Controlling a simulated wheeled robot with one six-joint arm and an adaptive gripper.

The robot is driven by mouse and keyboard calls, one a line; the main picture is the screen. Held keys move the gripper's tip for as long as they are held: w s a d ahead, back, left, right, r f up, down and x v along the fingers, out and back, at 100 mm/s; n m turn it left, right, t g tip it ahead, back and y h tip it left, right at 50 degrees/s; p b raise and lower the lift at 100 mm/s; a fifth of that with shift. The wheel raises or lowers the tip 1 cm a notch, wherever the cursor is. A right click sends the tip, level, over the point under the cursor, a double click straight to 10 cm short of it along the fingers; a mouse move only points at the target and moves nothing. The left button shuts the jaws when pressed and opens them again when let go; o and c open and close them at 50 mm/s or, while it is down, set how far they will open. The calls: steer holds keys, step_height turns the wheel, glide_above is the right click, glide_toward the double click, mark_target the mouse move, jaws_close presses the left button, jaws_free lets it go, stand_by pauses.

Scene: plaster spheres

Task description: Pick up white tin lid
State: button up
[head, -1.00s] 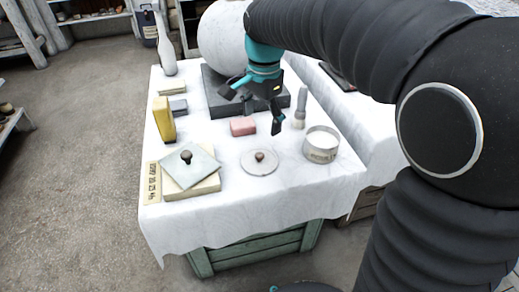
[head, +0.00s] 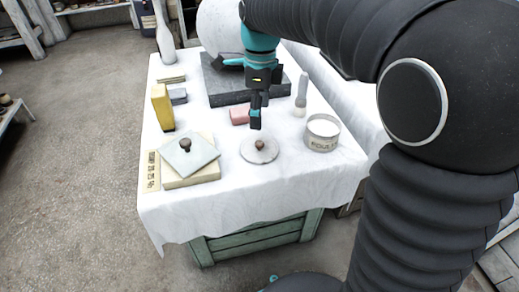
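The white tin lid (head: 249,154) is a flat round disc with a brown knob (head: 260,145) at its centre. It lies on the white cloth near the front middle of the table. My gripper (head: 256,126) points down just behind and above the knob, apart from it as far as I can see. Its fingers show nearly edge-on, one in front of the other, so the gap between them is hidden. Nothing shows held in it.
An open tin (head: 323,141) with white contents stands right of the lid. A pink block (head: 239,116) lies behind it, beside my gripper. A board with a dark knob (head: 188,160) rests on a cream block at left. A brush (head: 301,92) stands behind the tin.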

mark_target(261, 139)
steer(key=f, duration=0.5)
steer(key=s+f+b, duration=0.1)
steer(key=f, duration=0.2)
steer(key=shift+d+f, duration=0.1)
steer(key=shift+d, duration=0.05)
steer(key=c, duration=0.8)
